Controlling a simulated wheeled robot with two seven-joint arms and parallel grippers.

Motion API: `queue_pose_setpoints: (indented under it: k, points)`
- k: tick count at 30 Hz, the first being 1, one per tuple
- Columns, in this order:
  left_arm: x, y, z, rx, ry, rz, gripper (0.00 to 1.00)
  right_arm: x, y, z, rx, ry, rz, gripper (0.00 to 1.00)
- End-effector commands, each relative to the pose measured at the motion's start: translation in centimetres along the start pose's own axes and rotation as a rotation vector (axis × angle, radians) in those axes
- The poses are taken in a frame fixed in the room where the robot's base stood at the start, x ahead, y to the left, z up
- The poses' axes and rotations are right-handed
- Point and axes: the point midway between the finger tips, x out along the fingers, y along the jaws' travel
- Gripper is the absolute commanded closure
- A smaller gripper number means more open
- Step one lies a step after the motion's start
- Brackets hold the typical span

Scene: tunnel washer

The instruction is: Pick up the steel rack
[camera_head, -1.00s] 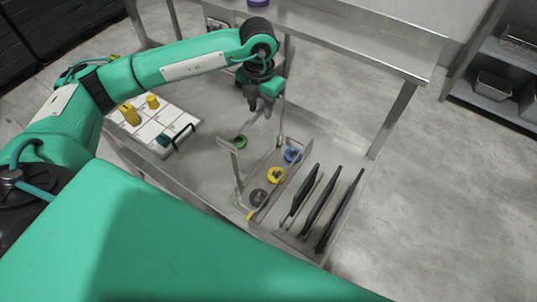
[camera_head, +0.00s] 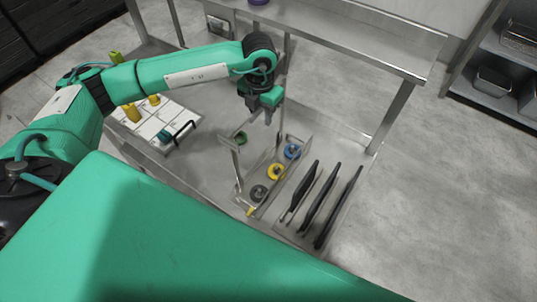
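The steel rack (camera_head: 237,165) stands upright on the metal counter in the middle of the head view. It is an open frame with tall posts and a top bar, and coloured discs sit in its low tray. My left gripper (camera_head: 261,119) points down at the top bar, near its far end. Its two fingers are apart, on either side of the bar as far as I can see. The gripper partly hides the bar, and I cannot tell whether it touches it. My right gripper is not in view.
The discs are blue (camera_head: 291,152), yellow (camera_head: 275,172), dark grey (camera_head: 258,193) and green (camera_head: 240,138). Several black upright plates (camera_head: 320,205) stand close to the right. A white gridded tray (camera_head: 168,118) with yellow items lies left. A raised metal shelf (camera_head: 350,40) is behind.

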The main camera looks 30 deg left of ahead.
Motion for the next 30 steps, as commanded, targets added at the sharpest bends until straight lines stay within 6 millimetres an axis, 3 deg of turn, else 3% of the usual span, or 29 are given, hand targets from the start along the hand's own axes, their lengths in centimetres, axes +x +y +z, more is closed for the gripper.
queue_pose_setpoints:
  k: [18, 23, 30]
  points:
    - [0.24, 0.00, 0.00, 0.000, 0.000, 0.000, 0.66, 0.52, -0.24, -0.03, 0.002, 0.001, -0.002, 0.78]
    - [0.24, 0.00, 0.00, 0.000, 0.000, 0.000, 0.98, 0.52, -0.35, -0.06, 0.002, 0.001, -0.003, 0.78]
    - [0.25, 0.00, -0.01, 0.000, 0.000, 0.000, 1.00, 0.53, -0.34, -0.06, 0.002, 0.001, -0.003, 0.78]
